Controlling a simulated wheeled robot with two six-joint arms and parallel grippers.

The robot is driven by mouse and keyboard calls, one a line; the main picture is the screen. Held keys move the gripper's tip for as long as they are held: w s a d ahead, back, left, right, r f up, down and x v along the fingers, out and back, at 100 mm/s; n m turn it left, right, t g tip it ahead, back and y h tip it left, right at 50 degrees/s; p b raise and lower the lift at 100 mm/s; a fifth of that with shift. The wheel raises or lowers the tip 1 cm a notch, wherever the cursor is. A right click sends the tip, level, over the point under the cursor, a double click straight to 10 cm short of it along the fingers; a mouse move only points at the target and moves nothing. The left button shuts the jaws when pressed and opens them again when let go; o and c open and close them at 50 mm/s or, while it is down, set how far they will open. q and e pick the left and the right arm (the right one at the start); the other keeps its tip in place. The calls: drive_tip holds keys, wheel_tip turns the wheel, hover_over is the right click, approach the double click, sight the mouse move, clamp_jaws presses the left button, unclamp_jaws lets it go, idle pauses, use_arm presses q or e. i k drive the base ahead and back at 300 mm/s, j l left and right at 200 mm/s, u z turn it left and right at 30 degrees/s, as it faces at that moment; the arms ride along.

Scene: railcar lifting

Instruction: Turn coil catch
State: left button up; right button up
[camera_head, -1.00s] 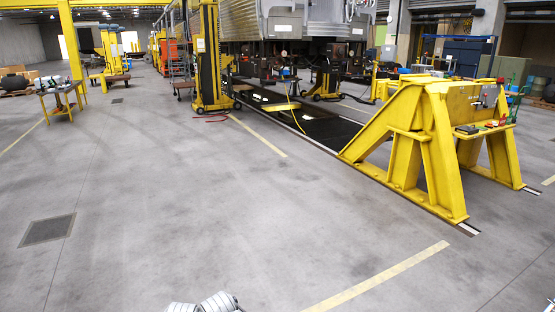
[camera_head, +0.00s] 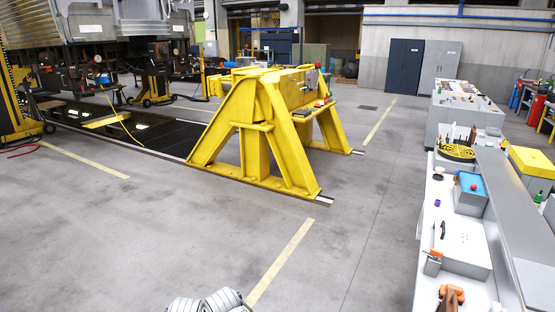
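No coil catch can be made out in the camera_head view. Silver railcars (camera_head: 90,27) stand at the upper left over a dark pit. A yellow buffer stop (camera_head: 262,150) stands at the end of the rails near the middle. A grey ribbed part at the bottom edge seems to be a piece of my own arm. Neither of my grippers is in view.
A long white workbench (camera_head: 428,240) with tools and boxes runs along the right side. Grey cabinets (camera_head: 404,67) stand at the back wall. A yellow lifting jack (camera_head: 14,105) is at the left edge. The grey floor in front of the buffer stop is clear.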

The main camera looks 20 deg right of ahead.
sight(435, 254)
drive_tip(key=i+l+z, duration=0.15)
drive_tip(key=z, duration=0.3)
drive_tip(key=i+z, duration=0.35)
drive_tip(key=z, duration=0.15)
drive_tip(key=i+z, duration=0.25)
drive_tip(key=z, duration=0.2)
drive_tip(key=i+z, duration=0.25)
drive_tip(key=i+j, duration=0.05)
